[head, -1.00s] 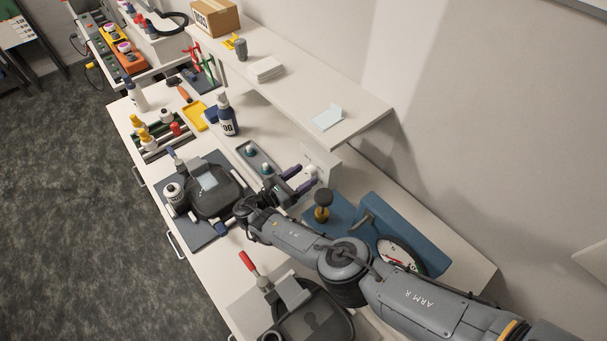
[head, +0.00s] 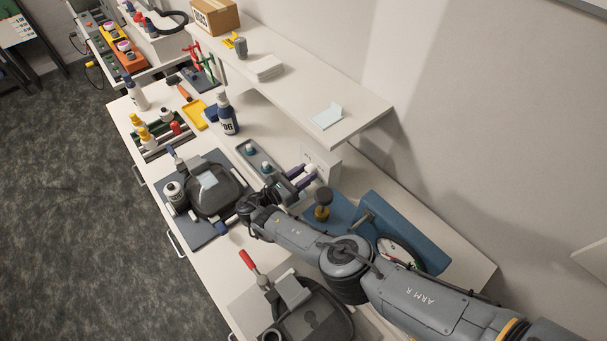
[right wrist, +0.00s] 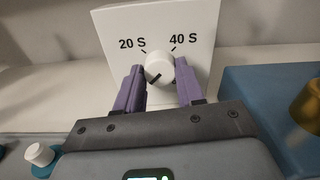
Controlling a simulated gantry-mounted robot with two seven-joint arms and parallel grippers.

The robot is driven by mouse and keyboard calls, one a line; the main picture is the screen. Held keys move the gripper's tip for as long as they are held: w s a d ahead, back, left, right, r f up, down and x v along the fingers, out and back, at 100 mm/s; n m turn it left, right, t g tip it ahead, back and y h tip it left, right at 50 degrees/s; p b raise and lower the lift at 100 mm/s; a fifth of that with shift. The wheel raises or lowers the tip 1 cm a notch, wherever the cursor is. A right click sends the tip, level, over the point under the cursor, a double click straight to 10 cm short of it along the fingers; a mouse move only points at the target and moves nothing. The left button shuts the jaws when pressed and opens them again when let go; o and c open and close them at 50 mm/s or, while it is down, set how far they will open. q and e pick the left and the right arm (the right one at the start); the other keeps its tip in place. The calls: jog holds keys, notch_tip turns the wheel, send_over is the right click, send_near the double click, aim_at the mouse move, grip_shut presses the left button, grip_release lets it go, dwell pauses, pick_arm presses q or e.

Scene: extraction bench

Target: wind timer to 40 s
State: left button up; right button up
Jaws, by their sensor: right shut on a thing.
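The timer is a white box (head: 328,165) against the wall under the shelf; its front shows in the right wrist view (right wrist: 200,24) with printed marks "20 S" and "40 S". Its round white knob (right wrist: 160,66) has a dark pointer line directed to the lower left, away from both marks. My right gripper (right wrist: 159,75) has its purple fingers on either side of the knob and is shut on it. In the head view the right gripper (head: 304,175) reaches the timer from the front. My left gripper is not in view.
A blue press with a dial (head: 400,250) and a dark knob on a brass stem (head: 322,205) stand right of the gripper. A grey tray (head: 246,152) with small white-capped items lies to its left. The shelf (head: 300,90) overhangs behind. A red-handled device (head: 295,295) stands in front.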

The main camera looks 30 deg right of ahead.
jog(key=shift+r+m, duration=0.1)
jog(key=shift+m, duration=1.7)
dwell(0.4)
jog(key=shift+m, duration=1.8)
dwell(0.7)
jog(key=o, duration=1)
jog(key=shift+o, duration=0.2)
jog(key=shift+a, duration=0.15)
